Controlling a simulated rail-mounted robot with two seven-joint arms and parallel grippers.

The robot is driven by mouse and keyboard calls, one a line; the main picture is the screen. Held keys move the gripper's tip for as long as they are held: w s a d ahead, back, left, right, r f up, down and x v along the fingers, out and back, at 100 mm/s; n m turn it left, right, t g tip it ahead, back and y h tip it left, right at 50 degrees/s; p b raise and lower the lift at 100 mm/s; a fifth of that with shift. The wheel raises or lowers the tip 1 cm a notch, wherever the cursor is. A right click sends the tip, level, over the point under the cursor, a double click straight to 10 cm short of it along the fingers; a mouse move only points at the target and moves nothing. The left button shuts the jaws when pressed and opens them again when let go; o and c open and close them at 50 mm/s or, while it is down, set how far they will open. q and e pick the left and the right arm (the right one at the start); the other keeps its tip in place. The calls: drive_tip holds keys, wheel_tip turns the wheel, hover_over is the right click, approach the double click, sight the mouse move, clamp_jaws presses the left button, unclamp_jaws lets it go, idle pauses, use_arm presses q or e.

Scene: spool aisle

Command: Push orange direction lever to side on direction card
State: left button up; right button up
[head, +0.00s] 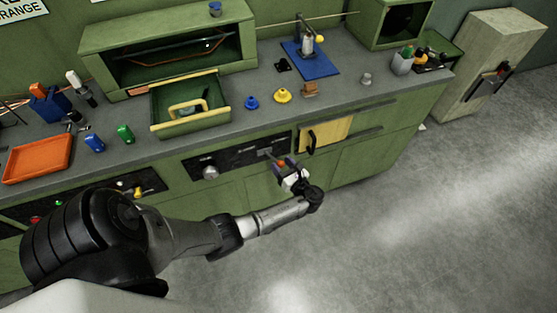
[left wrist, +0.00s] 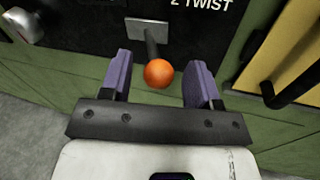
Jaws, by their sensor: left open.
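The orange direction lever is a round orange knob (left wrist: 158,73) on a dark stem, which comes out of a light grey plate (left wrist: 140,28) on the black card (left wrist: 90,30). In the head view the black panel (head: 235,158) is on the green counter front, and the orange knob (head: 282,163) shows small at my gripper. My left gripper (left wrist: 160,60) has two purple fingers, open, one on each side of the knob. Gaps show between the knob and both fingers. In the head view my left gripper (head: 287,169) faces the panel's right part. My right gripper is not in view.
A silver knob (left wrist: 22,25) is on the panel left of the lever. A yellow door with a black handle (left wrist: 285,75) is close on the right. Above, the counter holds an open green drawer (head: 190,105) and a yellow knob piece (head: 283,96). The floor at right is clear.

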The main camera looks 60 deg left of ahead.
use_arm(q)
drive_tip(key=w+d+p, duration=0.1)
drive_tip(key=d, duration=1)
idle(0.3)
